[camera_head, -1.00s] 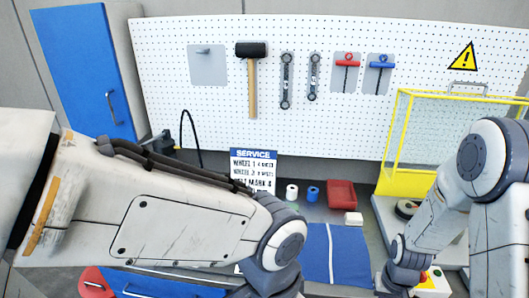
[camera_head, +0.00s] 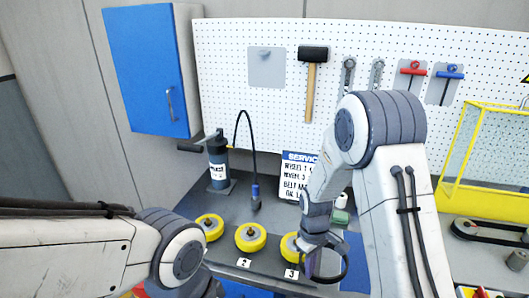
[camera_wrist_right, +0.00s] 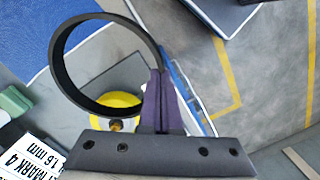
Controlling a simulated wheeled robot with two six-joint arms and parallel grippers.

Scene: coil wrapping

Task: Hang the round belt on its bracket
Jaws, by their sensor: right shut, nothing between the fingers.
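The round belt (camera_head: 343,271), a black ring, is at the fingertips of my right gripper (camera_head: 318,250), low in the middle of the head view. In the right wrist view the belt (camera_wrist_right: 62,76) stands out to the left of the gripper fingers (camera_wrist_right: 157,95), its edge against them. The fingers are shut together, with no clear gap between them. A grey plate with a small peg (camera_head: 266,66), which looks like the bracket, is on the pegboard left of the mallet. It is bare. My left gripper is out of view below the left arm.
Yellow wheels (camera_head: 250,237) stand in a row on the bench near the right gripper. A dark canister with a hose (camera_head: 219,163) and a service sign (camera_head: 297,174) stand behind. A mallet (camera_head: 312,55) hangs on the pegboard (camera_head: 230,100). A yellow-framed guard (camera_head: 485,150) stands at right.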

